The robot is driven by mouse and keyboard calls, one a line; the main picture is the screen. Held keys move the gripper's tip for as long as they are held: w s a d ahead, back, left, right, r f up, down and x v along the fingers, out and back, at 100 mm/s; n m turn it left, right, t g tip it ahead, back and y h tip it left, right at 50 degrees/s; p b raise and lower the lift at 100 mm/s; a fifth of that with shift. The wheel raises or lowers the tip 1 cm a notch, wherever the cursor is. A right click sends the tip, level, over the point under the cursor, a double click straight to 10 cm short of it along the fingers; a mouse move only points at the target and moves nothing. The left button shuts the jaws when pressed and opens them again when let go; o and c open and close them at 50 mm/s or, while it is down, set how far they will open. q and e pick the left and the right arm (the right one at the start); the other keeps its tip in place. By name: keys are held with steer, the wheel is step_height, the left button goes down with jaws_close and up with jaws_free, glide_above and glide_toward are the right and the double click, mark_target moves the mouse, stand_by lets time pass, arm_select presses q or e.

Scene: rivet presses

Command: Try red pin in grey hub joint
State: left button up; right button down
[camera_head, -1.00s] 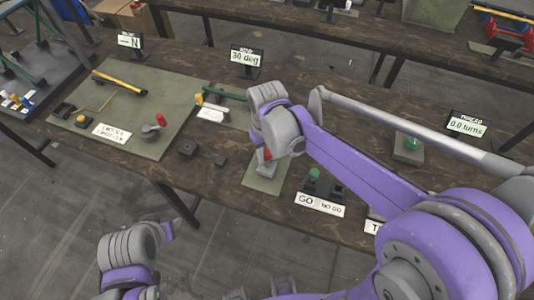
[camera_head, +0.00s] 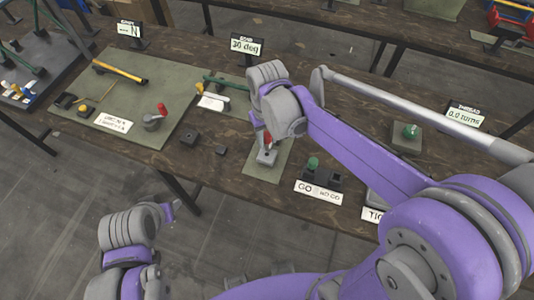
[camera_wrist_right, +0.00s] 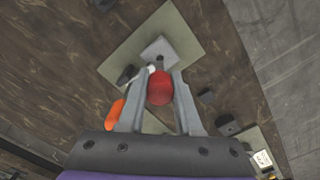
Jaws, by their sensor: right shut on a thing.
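My right gripper (camera_wrist_right: 160,94) is shut on a red pin (camera_wrist_right: 160,88), held between its two fingers in the right wrist view. In the head view the red pin (camera_head: 268,139) shows just below my right wrist. A grey block (camera_head: 267,157), seemingly the hub joint, lies on a small green mat under it. In the wrist view this grey block (camera_wrist_right: 158,48) has a dark opening on the side near the pin. I cannot tell whether pin and block touch. My left gripper (camera_head: 170,211) is at the lower left, off the table front; its jaws are unclear.
A larger green mat (camera_head: 165,75) at left holds a grey piece with a red knob (camera_head: 158,117) and a yellow-handled tool (camera_head: 120,70). A go/no-go gauge with a green knob (camera_head: 313,165) stands right of the small mat. Small dark blocks (camera_head: 189,138) lie to its left.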

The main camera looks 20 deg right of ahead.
mark_target(267, 135)
steer(key=shift+r+p, duration=0.65)
steer(key=shift+r, duration=0.9)
arm_select(q)
steer(key=shift+w+r, duration=0.3)
steer(key=shift+r, duration=0.25)
steer(key=shift+w+r, duration=0.25)
steer(key=shift+r, duration=0.3)
steer(key=shift+s, duration=0.1)
